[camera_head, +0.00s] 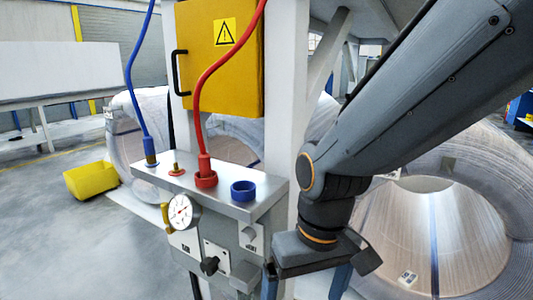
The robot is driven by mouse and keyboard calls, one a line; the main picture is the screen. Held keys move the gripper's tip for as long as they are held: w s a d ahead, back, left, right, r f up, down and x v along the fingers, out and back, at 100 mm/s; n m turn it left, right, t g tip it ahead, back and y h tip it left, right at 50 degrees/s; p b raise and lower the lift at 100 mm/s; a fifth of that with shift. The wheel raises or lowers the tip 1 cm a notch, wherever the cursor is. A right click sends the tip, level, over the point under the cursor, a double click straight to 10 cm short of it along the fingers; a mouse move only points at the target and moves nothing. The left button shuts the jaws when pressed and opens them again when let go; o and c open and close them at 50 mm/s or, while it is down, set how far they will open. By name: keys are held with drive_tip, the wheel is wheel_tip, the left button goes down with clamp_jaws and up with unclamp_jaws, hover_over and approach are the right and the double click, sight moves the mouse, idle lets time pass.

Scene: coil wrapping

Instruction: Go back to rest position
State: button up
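My gripper (305,284) hangs at the lower middle, in front of a white post and just right of the grey metal valve block (225,225). Two dark bluish fingers reach down from the ends of its grey body, wide apart. Nothing shows held between them. Their tips are at or past the bottom edge of the view. My arm comes down to it from the upper right. On the block, a red hose (200,100) ends in a red socket (206,180), and a blue hose (129,70) ends in a fitting at the left. A blue ring socket (243,191) is empty.
Large wrapped coils (440,235) stand behind and to the right. A yellow bin (92,180) lies on the left floor, with clear floor in front.

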drive_tip(key=s+d+r+m+p, duration=0.1)
drive_tip(key=d+r+p, duration=0.5)
drive_tip(key=r+p, duration=0.2)
drive_tip(key=s+d+r+m+h+p, duration=0.1)
drive_tip(key=d+r+p, duration=0.5)
drive_tip(key=p, duration=0.6)
wheel_tip(320, 180, up, 2)
drive_tip(key=shift+s+d+r+m, duration=0.15)
drive_tip(key=shift+d+m, duration=0.25)
drive_tip(key=shift+m, duration=0.4)
